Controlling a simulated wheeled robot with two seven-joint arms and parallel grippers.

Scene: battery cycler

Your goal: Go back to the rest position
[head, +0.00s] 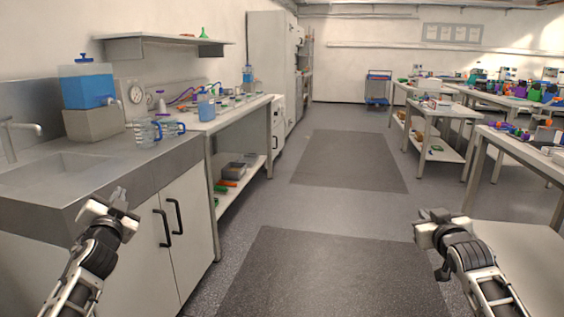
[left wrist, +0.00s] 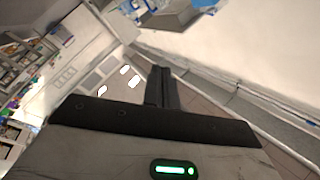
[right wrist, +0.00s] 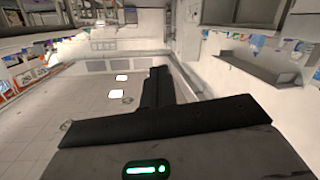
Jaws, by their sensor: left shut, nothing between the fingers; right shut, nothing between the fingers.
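My left gripper (head: 118,200) is at the lower left of the head view, raised in front of the sink counter's cabinet. In the left wrist view its fingers (left wrist: 161,88) are together with nothing between them. My right gripper (head: 432,222) is at the lower right of the head view, above the floor beside a pale table. In the right wrist view its fingers (right wrist: 156,87) are together and empty. Both grippers are apart from any object.
A pale table (head: 515,250) is at the lower right. Workbenches (head: 510,145) line the right. The middle aisle, with dark floor mats (head: 350,160), is clear.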

